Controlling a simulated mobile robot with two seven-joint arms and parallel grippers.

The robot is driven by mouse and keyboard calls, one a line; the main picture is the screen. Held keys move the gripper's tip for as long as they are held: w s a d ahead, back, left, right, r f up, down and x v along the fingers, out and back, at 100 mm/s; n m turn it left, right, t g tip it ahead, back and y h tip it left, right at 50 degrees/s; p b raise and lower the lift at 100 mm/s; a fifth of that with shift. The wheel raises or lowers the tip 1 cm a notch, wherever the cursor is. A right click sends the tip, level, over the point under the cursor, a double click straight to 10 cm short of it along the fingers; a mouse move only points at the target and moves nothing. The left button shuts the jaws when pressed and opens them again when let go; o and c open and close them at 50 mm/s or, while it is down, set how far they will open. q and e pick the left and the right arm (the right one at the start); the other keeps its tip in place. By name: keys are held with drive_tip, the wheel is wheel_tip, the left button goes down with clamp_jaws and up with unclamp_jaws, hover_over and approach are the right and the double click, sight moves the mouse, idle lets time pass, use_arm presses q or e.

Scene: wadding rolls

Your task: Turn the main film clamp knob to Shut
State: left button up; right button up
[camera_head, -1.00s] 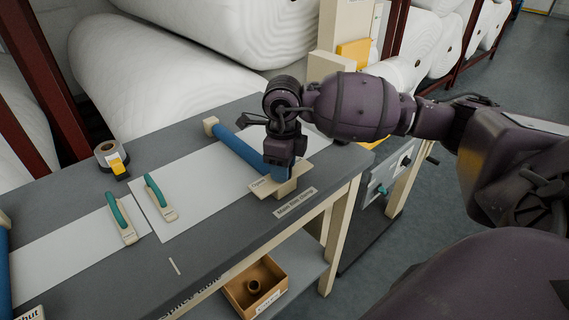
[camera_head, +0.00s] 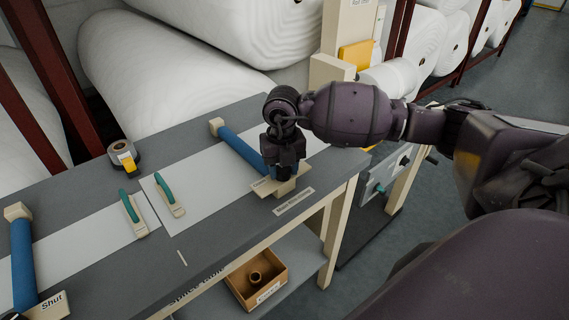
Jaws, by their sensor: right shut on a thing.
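The main film clamp is a blue bar (camera_head: 240,150) lying across a white film strip at the right of the table, with a cream block at each end. Its near block (camera_head: 289,188) carries the knob, which my gripper hides. A label plate (camera_head: 264,187) shows beside it, its word too small to read. My right gripper (camera_head: 284,176) points down at this end and is shut on the knob.
A second blue clamp (camera_head: 22,262) at the left has a plate reading "Shut" (camera_head: 52,304). Two green-handled tools (camera_head: 133,213) and a tape roll (camera_head: 123,156) lie on the table (camera_head: 215,235). A wooden box (camera_head: 256,281) sits on the shelf below.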

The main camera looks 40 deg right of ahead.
drive_tip(key=m+p, duration=0.1)
drive_tip(key=m, duration=0.2)
drive_tip(key=shift+r+m+p, duration=0.2)
drive_tip(key=shift+m+p, duration=0.15)
drive_tip(key=shift+m, duration=0.05)
drive_tip(key=m+p, duration=0.1)
drive_tip(key=m, duration=0.2)
drive_tip(key=shift+m+p, duration=0.3)
drive_tip(key=shift+p, duration=0.05)
drive_tip(key=m+p, duration=0.1)
drive_tip(key=m, duration=0.2)
drive_tip(key=shift+m+p, duration=0.3)
drive_tip(key=shift+w+m+p, duration=0.1)
drive_tip(key=shift+m+p, duration=0.3)
drive_tip(key=shift+m, duration=0.5)
use_arm(q)
wheel_tip(320, 180, up, 8)
drive_tip(key=w, duration=0.1)
drive_tip(key=shift+w, duration=0.15)
use_arm(e)
drive_tip(key=shift+f+m, duration=0.1)
drive_tip(key=shift+m, duration=0.5)
use_arm(q)
drive_tip(key=shift+w+r+t, duration=0.1)
drive_tip(key=shift+r+t, duration=0.05)
drive_tip(key=shift+t, duration=0.15)
use_arm(e)
drive_tip(key=o, duration=0.9)
